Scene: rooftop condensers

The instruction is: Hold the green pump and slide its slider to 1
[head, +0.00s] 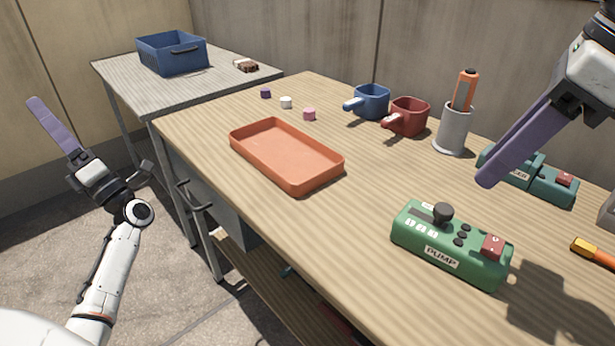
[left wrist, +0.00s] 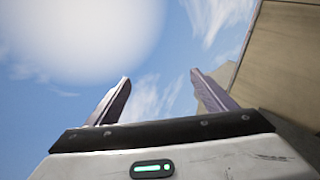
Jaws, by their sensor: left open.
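The green pump box (head: 450,252) lies on the wooden workbench at the front right, its PUMP label facing me. A round black knob (head: 443,213) stands up from its top, with pale marks beside it too small to read. A red button (head: 492,246) sits at its right end. My right gripper (head: 487,183) hangs above and behind the pump, apart from it; its purple fingers overlap, so its opening does not show. My left gripper (head: 36,102) points up, away from the bench at the left. In the left wrist view (left wrist: 160,78) its fingers are apart and empty.
A second green box (head: 530,178) with a red button stands behind the pump. A grey cup (head: 454,130) holds an orange-handled tool. Blue (head: 370,102) and red mugs (head: 408,117) stand further back. An orange tray (head: 285,155) lies left; bare wood separates it from the pump.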

